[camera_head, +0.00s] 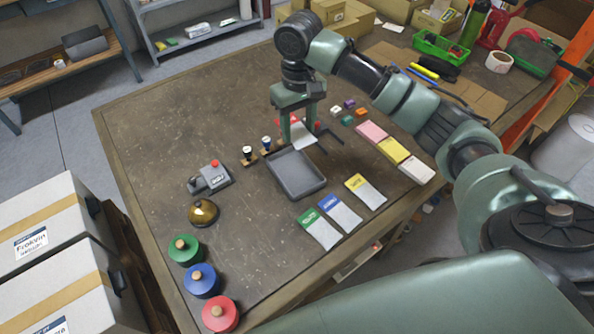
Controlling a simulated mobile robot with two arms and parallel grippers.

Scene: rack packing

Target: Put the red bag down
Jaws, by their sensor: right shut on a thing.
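My right gripper (298,121) points down over the middle of the workbench and is shut on the red bag (302,138). The bag has a red top and a pale body that hangs below the fingers, partly hidden by them. It is just beyond the grey tray (297,176); I cannot tell whether it touches the bench. A green-topped bag (319,229), a blue-topped bag (340,212) and a yellow-topped bag (366,191) lie in a slanted row right of the tray. My left gripper is out of view.
Small dark-topped pieces (266,144) stand left of the gripper. A grey device with a red button (210,178), a brass dome (203,212) and green, blue and red round pieces (201,281) are on the left. Coloured pads (393,150) lie right.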

